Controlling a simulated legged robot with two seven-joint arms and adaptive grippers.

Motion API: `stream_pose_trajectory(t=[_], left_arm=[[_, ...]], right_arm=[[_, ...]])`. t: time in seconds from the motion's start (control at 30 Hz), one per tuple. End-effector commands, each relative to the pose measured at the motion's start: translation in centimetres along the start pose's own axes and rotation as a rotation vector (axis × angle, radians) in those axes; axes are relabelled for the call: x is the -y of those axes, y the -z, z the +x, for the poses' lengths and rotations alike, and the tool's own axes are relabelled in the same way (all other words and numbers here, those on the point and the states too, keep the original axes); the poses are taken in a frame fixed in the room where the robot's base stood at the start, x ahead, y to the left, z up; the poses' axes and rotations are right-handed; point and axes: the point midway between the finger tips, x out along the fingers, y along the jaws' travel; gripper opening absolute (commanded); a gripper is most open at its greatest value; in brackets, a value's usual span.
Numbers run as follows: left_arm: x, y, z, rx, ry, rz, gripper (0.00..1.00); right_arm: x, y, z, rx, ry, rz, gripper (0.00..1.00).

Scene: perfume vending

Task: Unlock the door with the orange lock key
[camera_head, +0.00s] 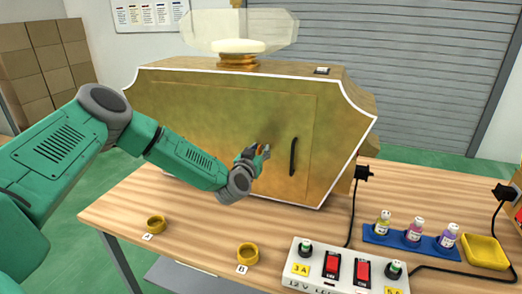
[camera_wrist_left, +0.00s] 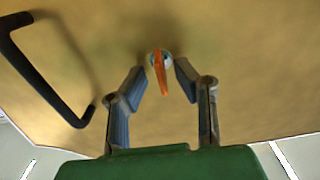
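The gold vending machine (camera_head: 220,115) has a door with a black handle (camera_head: 293,156), which also shows at the left in the left wrist view (camera_wrist_left: 45,75). The orange lock key (camera_wrist_left: 162,80) points down from a round light-coloured lock (camera_wrist_left: 153,56) on the gold face. My left gripper (camera_head: 264,152) is at the door, left of the handle in the head view. In the left wrist view its two fingers (camera_wrist_left: 160,77) are open, one on each side of the key, with gaps visible. In the head view the gripper mostly hides the lock. My right gripper is not in view.
On the wooden table (camera_head: 185,235) stand yellow rings (camera_head: 248,254) and a white switch box (camera_head: 345,269). A blue rack (camera_head: 408,241) holds small bottles beside a yellow tray (camera_head: 486,251). Black cables run at the right. The table's left front is mostly clear.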

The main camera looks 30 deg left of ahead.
Motion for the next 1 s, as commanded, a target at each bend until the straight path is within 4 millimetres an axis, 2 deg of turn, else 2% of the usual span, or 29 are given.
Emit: stream_pose_trajectory(t=[0.33, 0.4, 0.43, 0.77, 1.0], left_arm=[[-0.1, 0.0, 0.4, 0.001, -0.001, 0.000, 0.26], [-0.2, 0.0, 0.4, 0.001, -0.001, 0.001, 0.01], [-0.2, 0.1, 0.4, 0.000, 0.000, 0.001, 0.00], [-0.2, 0.2, 0.4, -0.002, -0.001, 0.013, 0.00], [-0.3, 0.5, 0.4, -0.005, -0.002, 0.109, 0.00]], right_arm=[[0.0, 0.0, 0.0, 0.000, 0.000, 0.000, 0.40], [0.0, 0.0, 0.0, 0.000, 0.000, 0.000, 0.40], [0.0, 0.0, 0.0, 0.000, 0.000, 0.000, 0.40], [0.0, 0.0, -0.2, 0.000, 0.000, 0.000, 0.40], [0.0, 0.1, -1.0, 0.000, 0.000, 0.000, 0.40]])
